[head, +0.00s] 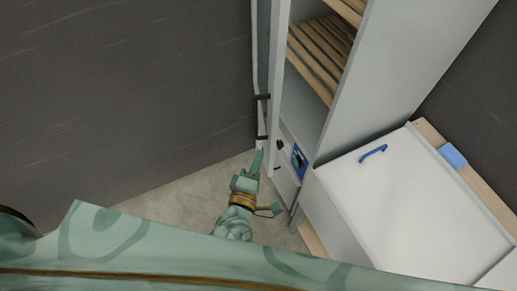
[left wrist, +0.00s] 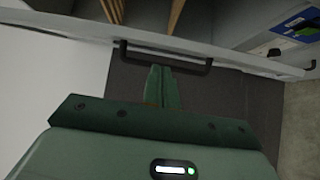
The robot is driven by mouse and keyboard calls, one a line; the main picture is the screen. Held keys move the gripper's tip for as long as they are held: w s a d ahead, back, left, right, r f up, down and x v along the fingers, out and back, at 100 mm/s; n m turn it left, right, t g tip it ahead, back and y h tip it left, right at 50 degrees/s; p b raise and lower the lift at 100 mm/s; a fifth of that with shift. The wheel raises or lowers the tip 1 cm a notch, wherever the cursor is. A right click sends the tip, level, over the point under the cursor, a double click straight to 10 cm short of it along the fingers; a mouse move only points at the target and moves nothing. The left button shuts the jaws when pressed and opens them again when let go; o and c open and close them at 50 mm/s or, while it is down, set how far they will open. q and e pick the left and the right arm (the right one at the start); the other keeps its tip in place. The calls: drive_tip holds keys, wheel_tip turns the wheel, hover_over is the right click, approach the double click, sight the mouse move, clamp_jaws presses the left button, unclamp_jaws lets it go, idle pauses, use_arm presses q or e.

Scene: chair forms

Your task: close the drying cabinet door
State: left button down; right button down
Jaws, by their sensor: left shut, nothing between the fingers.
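The drying cabinet (head: 400,60) is tall and pale, and its wooden slat shelves show through the open front. Its door (head: 276,90) stands open, seen nearly edge-on at the left of the cabinet. A dark door handle (left wrist: 165,55) crosses the pale door edge in the left wrist view. My left gripper (head: 258,158) is shut and empty, low by the door's near lower end. In the left wrist view its fingertips (left wrist: 160,70) are close to the handle; I cannot tell whether they touch. My right gripper is in neither view.
A blue control panel (head: 299,160) sits low in the drying cabinet front. A dark wall (head: 120,90) runs at the left. Bare floor (head: 180,195) lies before it.

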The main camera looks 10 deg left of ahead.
use_arm(q)
drive_tip(key=w+a+f+m+h+b, duration=0.2)
drive_tip(key=w+a+f+b, duration=0.1)
drive_tip(key=a+f+b, duration=0.25)
drive_tip(key=m+g+h+b, duration=0.2)
drive_tip(key=h+b, duration=0.1)
drive_tip(key=h, duration=0.1)
approach(269, 119)
drive_tip(key=x, duration=0.5)
drive_tip(key=shift+r, duration=0.15)
drive_tip(key=shift+w+d, duration=0.2)
drive_tip(key=shift+w, duration=0.1)
